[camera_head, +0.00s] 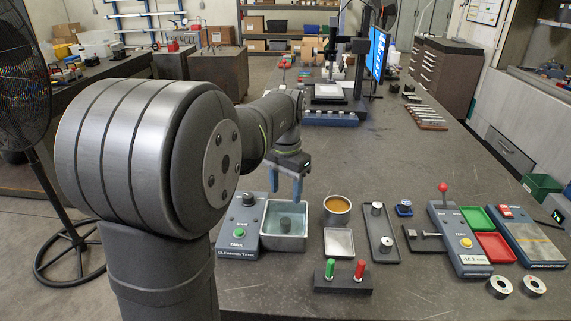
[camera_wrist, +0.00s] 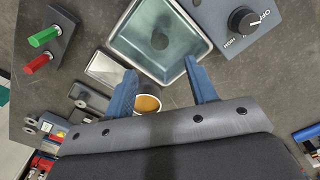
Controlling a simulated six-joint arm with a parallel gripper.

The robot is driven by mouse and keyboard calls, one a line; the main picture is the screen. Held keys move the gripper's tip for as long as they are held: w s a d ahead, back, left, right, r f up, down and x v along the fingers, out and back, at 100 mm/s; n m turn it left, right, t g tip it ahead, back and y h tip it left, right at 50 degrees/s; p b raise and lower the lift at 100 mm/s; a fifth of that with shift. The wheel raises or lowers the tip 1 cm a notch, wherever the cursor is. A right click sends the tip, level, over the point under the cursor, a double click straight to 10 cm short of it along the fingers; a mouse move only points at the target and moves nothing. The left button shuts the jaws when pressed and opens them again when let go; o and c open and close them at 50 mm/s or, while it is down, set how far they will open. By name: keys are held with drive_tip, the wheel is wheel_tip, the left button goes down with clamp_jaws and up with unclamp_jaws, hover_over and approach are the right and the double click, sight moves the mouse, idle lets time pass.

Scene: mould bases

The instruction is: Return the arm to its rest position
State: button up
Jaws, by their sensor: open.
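My gripper (camera_head: 286,190) hangs over the cleaning tank (camera_head: 240,225) area, its two blue fingers apart with nothing between them. The wrist view shows the fingers of my gripper (camera_wrist: 160,90) spread, with the tank's metal basin (camera_wrist: 127,42) ahead of and below them. A dark round piece (camera_head: 286,223) sits in the liquid of the basin; it also shows in the wrist view (camera_wrist: 159,41). My arm stands at the left of the head view, reaching over the table's front left part.
A bowl of orange-brown liquid (camera_head: 337,204), a white square tray (camera_head: 338,253), a dark tray with metal cylinders (camera_head: 367,222) and a stand with green and red handles (camera_head: 343,287) lie nearby. A gauge with a red-knobbed lever (camera_head: 443,205) and a demagnetiser (camera_head: 528,240) stand right. The table's middle is clear.

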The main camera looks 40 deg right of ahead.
wheel_tip(320, 180, up, 8)
drive_tip(key=f, duration=0.1)
hover_over(285, 221)
drive_tip(key=shift+d+r, duration=0.1)
drive_tip(key=shift+r, duration=0.15)
drive_tip(key=shift+f, duration=0.2)
wheel_tip(285, 221, down, 17)
drive_tip(key=shift+r, duration=0.45)
idle(0.3)
drive_tip(key=shift+f, duration=0.1)
